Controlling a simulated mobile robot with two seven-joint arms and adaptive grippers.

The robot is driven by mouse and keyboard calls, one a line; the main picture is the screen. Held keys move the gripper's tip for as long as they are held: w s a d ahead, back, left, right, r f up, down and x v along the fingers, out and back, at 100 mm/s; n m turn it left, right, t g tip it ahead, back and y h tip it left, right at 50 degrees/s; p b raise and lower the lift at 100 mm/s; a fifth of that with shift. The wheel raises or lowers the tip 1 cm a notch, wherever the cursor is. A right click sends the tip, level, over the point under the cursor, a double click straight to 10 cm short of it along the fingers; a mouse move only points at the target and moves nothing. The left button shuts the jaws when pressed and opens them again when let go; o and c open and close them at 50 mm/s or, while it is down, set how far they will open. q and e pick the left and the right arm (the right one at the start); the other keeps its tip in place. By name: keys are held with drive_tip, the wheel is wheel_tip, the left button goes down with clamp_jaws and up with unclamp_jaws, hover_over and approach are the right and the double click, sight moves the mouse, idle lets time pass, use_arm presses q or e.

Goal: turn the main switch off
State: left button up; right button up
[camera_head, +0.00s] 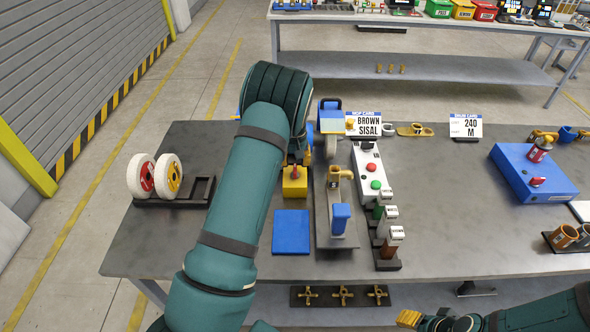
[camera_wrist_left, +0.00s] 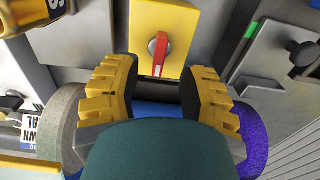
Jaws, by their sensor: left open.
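A yellow switch box (camera_head: 295,188) with a red rotary handle (camera_head: 295,172) stands on the table, just in front of my left gripper in the head view. In the left wrist view the handle (camera_wrist_left: 160,54) sits on the yellow box face (camera_wrist_left: 178,22) and lies along the picture's vertical. My left gripper (camera_wrist_left: 160,92) is open and empty, its yellow fingers apart on either side below the handle, not touching it. In the head view my left arm hides most of that gripper. My right gripper (camera_head: 422,320) shows partly at the bottom edge; its jaw opening is unclear.
A blue plate (camera_head: 291,231) lies in front of the yellow box. A grey fixture (camera_head: 336,238) and a button panel (camera_head: 374,180) with red and green buttons stand right of it. White wheels (camera_head: 141,176) are at left, a blue box (camera_head: 520,172) at right.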

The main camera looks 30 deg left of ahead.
sight(295, 168)
use_arm(q)
drive_tip(key=shift+f, duration=2.15)
clamp_jaws()
